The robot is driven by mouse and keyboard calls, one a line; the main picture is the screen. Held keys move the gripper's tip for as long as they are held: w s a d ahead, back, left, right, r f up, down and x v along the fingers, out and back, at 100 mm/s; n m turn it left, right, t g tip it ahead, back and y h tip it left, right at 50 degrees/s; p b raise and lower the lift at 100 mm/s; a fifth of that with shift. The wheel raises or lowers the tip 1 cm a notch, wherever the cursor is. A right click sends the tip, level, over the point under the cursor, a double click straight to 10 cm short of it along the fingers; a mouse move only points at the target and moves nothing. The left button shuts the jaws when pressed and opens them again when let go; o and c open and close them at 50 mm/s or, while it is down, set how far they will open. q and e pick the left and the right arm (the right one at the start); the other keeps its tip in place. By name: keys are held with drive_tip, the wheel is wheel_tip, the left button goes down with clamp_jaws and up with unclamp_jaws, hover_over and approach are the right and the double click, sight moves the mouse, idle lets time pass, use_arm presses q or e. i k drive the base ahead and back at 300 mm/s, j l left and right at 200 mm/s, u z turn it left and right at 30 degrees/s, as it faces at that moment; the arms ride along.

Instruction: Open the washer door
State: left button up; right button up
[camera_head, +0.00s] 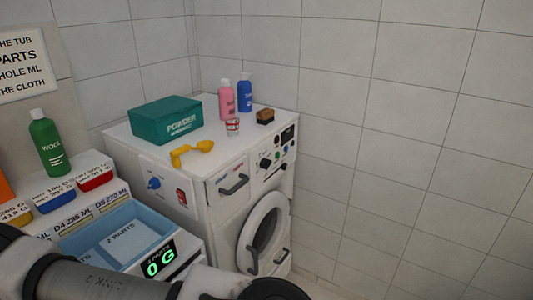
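The white washer (232,215) stands right of centre against the tiled wall. Its round door (264,232) is on the front face, with a white ring around dark glass. The door looks shut, though the steep angle makes this hard to judge. Part of my arm crosses the bottom of the view from the left, ending in a dark round joint below the door. Neither gripper shows, so their position relative to the door cannot be seen.
On the washer top are a green powder box (166,120), a yellow scoop (191,153), pink (226,100) and blue (244,95) bottles, a small cup (233,127) and a brush (265,117). A scale with a blue tray (75,243) stands left. A tiled wall bounds the right.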

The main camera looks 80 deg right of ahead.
sight(248, 264)
drive_tip(key=z, duration=2.75)
drive_tip(key=l, duration=1.05)
drive_tip(key=k+u, duration=0.05)
